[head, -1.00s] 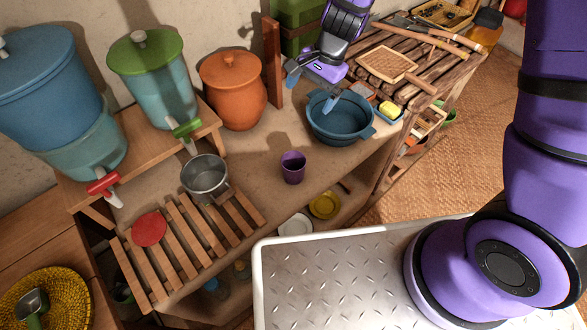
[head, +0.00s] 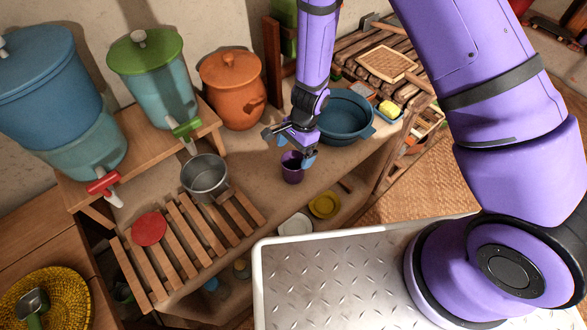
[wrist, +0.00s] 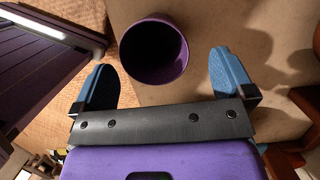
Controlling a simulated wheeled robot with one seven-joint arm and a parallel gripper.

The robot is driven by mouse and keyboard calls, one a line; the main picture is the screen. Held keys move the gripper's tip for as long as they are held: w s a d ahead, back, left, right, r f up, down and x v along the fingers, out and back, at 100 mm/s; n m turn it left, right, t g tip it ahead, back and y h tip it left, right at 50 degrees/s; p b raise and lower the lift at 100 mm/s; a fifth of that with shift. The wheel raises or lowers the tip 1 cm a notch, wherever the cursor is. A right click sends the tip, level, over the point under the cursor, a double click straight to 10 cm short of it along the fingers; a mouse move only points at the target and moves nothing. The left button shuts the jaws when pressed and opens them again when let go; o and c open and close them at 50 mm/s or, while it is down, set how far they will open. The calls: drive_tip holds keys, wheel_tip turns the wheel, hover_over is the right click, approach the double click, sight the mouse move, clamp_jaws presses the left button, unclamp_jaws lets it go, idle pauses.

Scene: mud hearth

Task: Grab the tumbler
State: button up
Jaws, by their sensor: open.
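The tumbler is a small purple cup (head: 292,172) standing upright on the front part of the earthen counter in the head view. Its dark open mouth (wrist: 153,50) shows in the wrist view, ahead of and roughly between the two blue fingers. My gripper (head: 290,149) is right above and behind the tumbler in the head view, its fingers spread to either side. In the wrist view my gripper (wrist: 165,82) is open and empty, with clear gaps between the tumbler and both fingertips. The arm hides a little of the tumbler's upper rim in the head view.
A blue basin (head: 345,120) stands close behind and right of my gripper. A metal pot (head: 205,177) stands to the left, by a slatted wooden rack (head: 190,235). An orange clay jar (head: 232,92) is at the back. The counter's front edge (head: 262,234) is near the tumbler.

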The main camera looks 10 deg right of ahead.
sight(292, 165)
drive_tip(key=shift+s+x, duration=0.15)
drive_tip(key=shift+x, duration=1.2)
drive_tip(key=shift+s+x, duration=0.15)
drive_tip(key=shift+x, duration=1.15)
drive_tip(key=shift+d, duration=0.1)
drive_tip(key=c, duration=1)
drive_tip(key=shift+o, duration=0.2)
drive_tip(key=shift+r, duration=0.1)
